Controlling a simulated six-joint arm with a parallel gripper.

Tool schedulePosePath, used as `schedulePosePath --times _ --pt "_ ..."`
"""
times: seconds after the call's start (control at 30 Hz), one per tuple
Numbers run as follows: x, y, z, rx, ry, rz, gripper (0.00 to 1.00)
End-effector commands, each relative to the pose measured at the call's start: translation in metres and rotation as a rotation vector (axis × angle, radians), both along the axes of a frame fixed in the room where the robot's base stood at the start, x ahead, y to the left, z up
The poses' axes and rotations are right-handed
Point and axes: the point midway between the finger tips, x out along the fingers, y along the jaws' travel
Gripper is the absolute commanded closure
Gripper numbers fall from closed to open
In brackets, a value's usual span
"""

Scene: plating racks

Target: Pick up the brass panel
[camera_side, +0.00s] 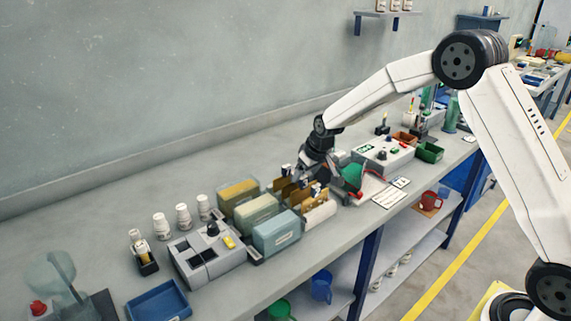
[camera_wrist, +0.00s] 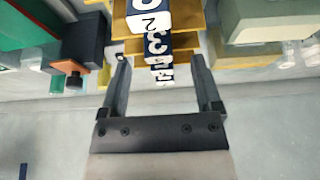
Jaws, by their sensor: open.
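Several brass panels (camera_side: 292,197) stand in a row in a pale rack on the bench in the side view, partly hidden by my gripper (camera_side: 308,183). In the wrist view the brass panels (camera_wrist: 186,42) carry blue and white number tags (camera_wrist: 148,20). There my gripper (camera_wrist: 161,62) is open, its two fingers apart on either side of the row of tags. Nothing is held. I cannot tell whether the fingers touch a panel. Which panel lies between them is also unclear.
Several tanks, including a blue-grey one (camera_side: 277,235), stand left of the panels. A green object (camera_side: 352,177) and a white control box (camera_side: 382,155) are close on the right. White bottles (camera_side: 183,215) stand farther left.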

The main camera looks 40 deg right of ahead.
Motion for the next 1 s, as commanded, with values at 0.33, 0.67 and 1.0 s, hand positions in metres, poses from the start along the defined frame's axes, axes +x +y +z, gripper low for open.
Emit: schedulePosePath --times 0.33,0.67,1.0 --pt "0.011 -0.001 -0.029 0.000 0.001 -0.001 0.18" --pt "0.012 -0.001 -0.031 0.000 0.000 -0.001 0.18" --pt "0.012 -0.001 -0.031 0.000 0.000 -0.001 0.49"
